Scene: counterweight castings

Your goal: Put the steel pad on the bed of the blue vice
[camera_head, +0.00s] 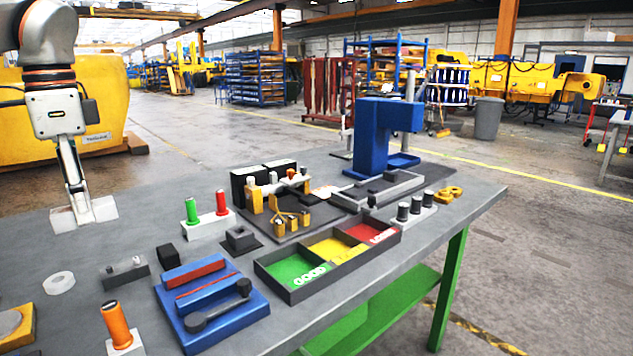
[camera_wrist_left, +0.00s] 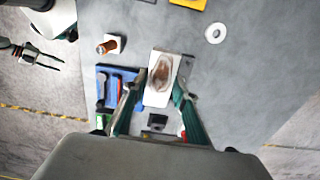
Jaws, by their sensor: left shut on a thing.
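The steel pad, a pale rectangular plate with a brownish oval patch, is held by my left gripper (camera_head: 82,212). The pad (camera_head: 105,209) shows on both sides of the fingers in the head view. In the left wrist view the pad (camera_wrist_left: 161,79) lies between the two fingers of my left gripper (camera_wrist_left: 156,92), which is shut on it. The blue vice (camera_head: 262,303) stands at the front of the bench, with red-edged jaws and a dark handle; its bed is partly visible. The vice (camera_wrist_left: 105,72) is partly hidden by a finger in the wrist view. My right gripper (camera_wrist_left: 58,64) is open, at the left of the wrist view.
A white ring (camera_head: 59,283), a grey block with pins (camera_head: 126,270) and an orange-handled tool (camera_head: 116,325) are near the vice. A three-colour tray (camera_head: 288,297) and a white holder with green and red handles (camera_head: 208,228) stand right of the pad. The bench's left back is clear.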

